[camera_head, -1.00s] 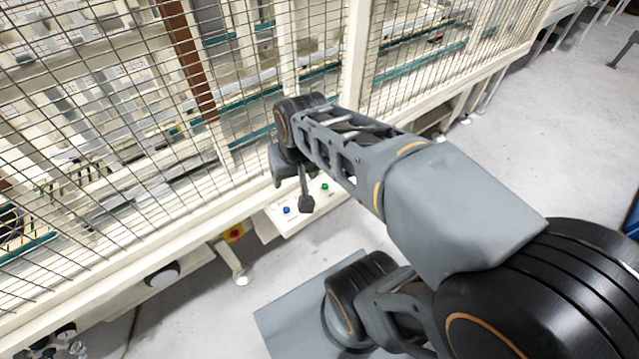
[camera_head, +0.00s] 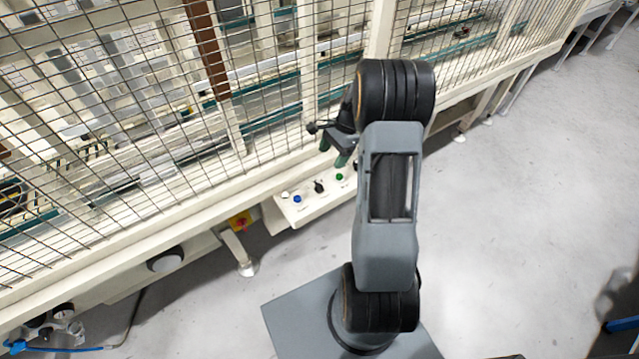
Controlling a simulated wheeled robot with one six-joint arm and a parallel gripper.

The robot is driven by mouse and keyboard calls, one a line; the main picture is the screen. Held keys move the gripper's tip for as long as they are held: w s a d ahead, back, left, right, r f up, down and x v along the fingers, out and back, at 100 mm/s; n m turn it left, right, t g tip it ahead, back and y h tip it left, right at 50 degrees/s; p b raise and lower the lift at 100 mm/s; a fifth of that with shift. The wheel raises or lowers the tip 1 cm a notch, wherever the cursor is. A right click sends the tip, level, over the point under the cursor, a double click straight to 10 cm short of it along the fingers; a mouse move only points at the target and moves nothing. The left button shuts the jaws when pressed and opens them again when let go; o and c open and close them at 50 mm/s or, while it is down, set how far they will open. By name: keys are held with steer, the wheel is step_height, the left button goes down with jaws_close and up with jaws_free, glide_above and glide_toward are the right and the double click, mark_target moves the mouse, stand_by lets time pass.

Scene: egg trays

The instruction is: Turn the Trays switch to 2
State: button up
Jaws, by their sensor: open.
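A white control panel (camera_head: 312,204) juts out from the machine's lower frame. It carries a blue button (camera_head: 297,199), a black rotary switch (camera_head: 319,187) and a green button (camera_head: 339,177). The labels are too small to read, so I cannot tell which control is the Trays switch or where it points. My gripper (camera_head: 342,158) is open, small and dark, just above the panel's right part near the green button. My own arm partly hides it and covers the panel's right end. I see nothing held in it.
A wire-mesh fence (camera_head: 130,110) on a cream frame stands right behind the panel. The grey floor (camera_head: 510,210) at right is clear.

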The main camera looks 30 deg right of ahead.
mark_target(319, 184)
steer(key=x, duration=1.1)
steer(key=shift+s+a+f, duration=0.1)
steer(key=shift+f, duration=0.2)
steer(key=shift+c, duration=0.3)
steer(key=c, duration=0.9)
steer(key=shift+o, duration=0.2)
steer(key=shift+n, duration=0.3)
steer(key=n+g, duration=0.2)
steer(key=n, duration=0.2)
steer(key=shift+h+b, duration=0.3)
steer(key=shift+b, duration=0.1)
steer(key=shift+n+g+h, duration=0.5)
steer(key=shift+n+h, duration=0.1)
steer(key=shift+n, duration=1.8)
